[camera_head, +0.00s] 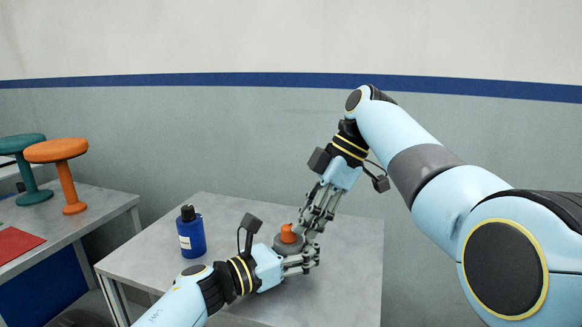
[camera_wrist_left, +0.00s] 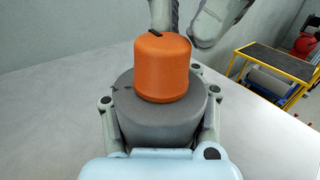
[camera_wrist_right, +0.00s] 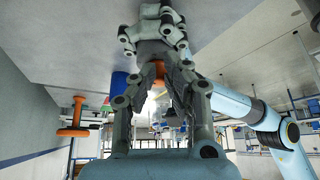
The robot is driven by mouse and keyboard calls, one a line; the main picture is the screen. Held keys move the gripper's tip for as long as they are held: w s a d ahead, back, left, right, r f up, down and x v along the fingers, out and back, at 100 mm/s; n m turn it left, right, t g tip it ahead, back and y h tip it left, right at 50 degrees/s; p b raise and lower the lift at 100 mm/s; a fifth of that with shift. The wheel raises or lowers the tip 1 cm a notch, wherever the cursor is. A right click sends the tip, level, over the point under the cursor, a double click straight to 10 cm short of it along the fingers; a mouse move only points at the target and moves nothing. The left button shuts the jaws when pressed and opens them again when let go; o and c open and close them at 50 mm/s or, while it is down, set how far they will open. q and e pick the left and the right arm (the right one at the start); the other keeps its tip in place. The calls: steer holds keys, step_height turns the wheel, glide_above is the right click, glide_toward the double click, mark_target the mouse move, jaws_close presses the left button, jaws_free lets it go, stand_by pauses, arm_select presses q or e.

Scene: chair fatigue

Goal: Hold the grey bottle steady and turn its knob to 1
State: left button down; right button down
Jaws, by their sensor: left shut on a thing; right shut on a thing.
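The grey bottle (camera_head: 283,246) stands on the grey table, with its orange knob (camera_head: 289,233) on top. In the left wrist view the wide grey body (camera_wrist_left: 150,118) sits between my left fingers, and the knob (camera_wrist_left: 162,70) has a dark mark on its top edge. My left gripper (camera_head: 308,259) is shut around the body from the front left. My right gripper (camera_head: 306,228) reaches down from the upper right and is shut on the knob. The knob (camera_wrist_right: 158,70) shows between its fingers in the right wrist view. The scale numbers are not readable.
A blue bottle (camera_head: 191,236) with a black cap stands on the same table (camera_head: 222,210), left of the grippers. A side table at left holds an orange stool (camera_head: 66,172), a teal stool (camera_head: 31,168) and a red sheet (camera_head: 16,243). The table's right side is clear.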

arm_select(q)
steer(key=shift+s+d, duration=0.15)
arm_select(e)
steer(key=shift+w+a, duration=0.1)
steer(key=shift+w, duration=0.4)
arm_select(q)
steer(key=shift+d, duration=0.1)
arm_select(e)
steer(key=shift+w+a+f, duration=0.1)
steer(key=shift+a, duration=0.05)
steer(key=shift+w+d, duration=0.2)
steer(key=shift+d, duration=0.15)
arm_select(q)
steer(key=shift+a, duration=0.25)
arm_select(e)
step_height(320, 180, up, 6)
